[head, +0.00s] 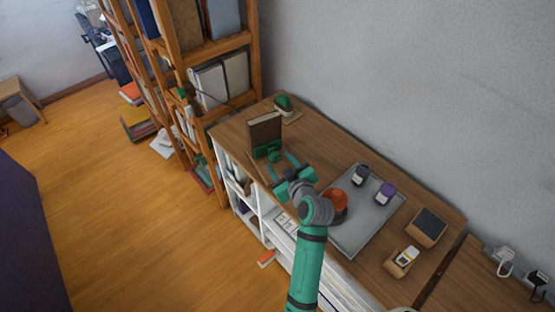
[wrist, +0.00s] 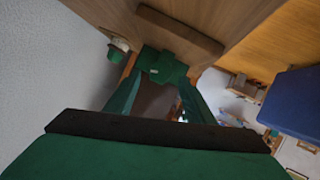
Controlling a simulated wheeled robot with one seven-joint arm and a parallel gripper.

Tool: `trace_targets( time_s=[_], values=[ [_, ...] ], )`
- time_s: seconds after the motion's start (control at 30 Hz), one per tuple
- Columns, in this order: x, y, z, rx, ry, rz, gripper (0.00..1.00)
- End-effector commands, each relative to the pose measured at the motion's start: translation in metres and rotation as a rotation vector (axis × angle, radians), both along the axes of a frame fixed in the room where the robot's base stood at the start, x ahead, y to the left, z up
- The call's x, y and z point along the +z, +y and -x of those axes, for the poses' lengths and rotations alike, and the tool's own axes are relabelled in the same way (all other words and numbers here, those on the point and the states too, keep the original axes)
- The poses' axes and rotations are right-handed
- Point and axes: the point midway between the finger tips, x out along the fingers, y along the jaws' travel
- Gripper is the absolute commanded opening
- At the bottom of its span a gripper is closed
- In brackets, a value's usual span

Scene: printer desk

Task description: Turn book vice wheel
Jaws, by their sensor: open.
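The book vice (head: 267,149) is green and stands on the wooden desk with a brown book (head: 264,130) upright in it. The vice (wrist: 162,66) also shows in the wrist view, just beyond the fingertips, with the book (wrist: 180,30) behind it. My gripper (head: 279,168) is open and empty, on the near side of the vice. In the wrist view its two green fingers (wrist: 158,88) are spread toward the vice's front. A small green part that may be the wheel sits at the front of the vice; its outline and any contact with the fingers are unclear.
An orange-red round item (head: 338,197) is close behind my wrist. A green-topped item (head: 284,103) stands behind the vice. A wooden bookshelf (head: 254,60) rises at the left.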

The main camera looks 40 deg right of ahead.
Motion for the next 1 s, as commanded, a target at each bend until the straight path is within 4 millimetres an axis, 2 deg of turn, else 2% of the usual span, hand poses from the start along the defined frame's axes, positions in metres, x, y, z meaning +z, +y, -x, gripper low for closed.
trace_targets(
  time_s=[0.1, 0.23, 0.6, 0.77, 0.8, 1.0],
  values=[
    [-0.005, -0.004, -0.015, 0.001, -0.001, 0.000, 0.49],
    [-0.010, -0.006, -0.024, 0.001, 0.000, 0.000, 0.49],
    [-0.011, -0.007, -0.028, 0.001, -0.001, 0.000, 0.49],
    [-0.011, -0.007, -0.028, 0.001, -0.001, 0.000, 0.10],
    [-0.011, -0.007, -0.028, 0.000, 0.000, 0.000, 0.07],
    [-0.011, -0.008, -0.027, -0.001, -0.002, -0.010, 0.07]
  ],
)
